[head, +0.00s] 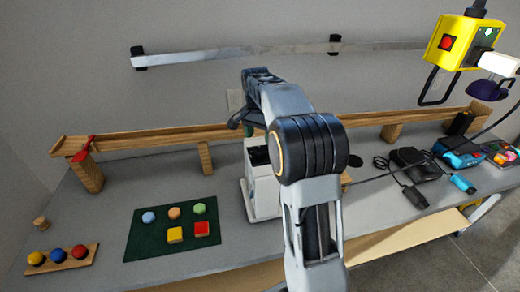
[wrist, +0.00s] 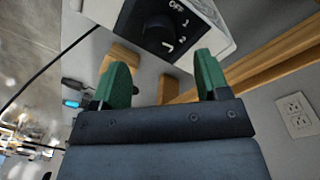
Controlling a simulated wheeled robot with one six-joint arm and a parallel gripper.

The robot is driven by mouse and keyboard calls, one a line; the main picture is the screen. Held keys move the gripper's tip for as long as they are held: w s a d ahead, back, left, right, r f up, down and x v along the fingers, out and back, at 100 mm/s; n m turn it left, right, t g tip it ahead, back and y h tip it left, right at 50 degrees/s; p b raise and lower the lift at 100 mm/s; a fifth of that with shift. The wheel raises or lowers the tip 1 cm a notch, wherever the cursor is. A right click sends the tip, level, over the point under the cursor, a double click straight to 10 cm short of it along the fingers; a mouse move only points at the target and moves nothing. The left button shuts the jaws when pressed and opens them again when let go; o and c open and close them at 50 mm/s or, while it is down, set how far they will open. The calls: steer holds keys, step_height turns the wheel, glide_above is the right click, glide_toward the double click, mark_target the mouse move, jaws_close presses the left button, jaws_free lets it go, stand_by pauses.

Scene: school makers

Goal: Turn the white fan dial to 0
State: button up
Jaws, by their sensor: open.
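The white fan unit (head: 262,195) stands on the workbench in the head view, partly hidden behind my arm. OFF and small numerals show beside the dial; I see no clear 0. A pale mark sits at the dial's lower right, and its exact setting is hard to tell. My gripper (wrist: 162,78) has its green fingers apart and empty. The dial lies beyond the fingertips, between them in the picture, with no visible contact. The head view mostly hides the gripper.
A wooden rail (head: 160,137) on blocks runs behind the fan unit. A green mat (head: 145,240) with several coloured blocks lies left. A black power adapter (head: 410,160) and cables lie right. A yellow box (head: 455,42) hangs at upper right.

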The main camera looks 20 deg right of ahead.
mark_target(260, 149)
steer(key=shift+s+d+f, duration=0.1)
steer(key=shift+f, duration=1.4)
steer(key=shift+s+d+f, duration=0.1)
steer(key=shift+f, duration=1.35)
steer(key=shift+a, duration=0.1)
steer(key=c, duration=0.9)
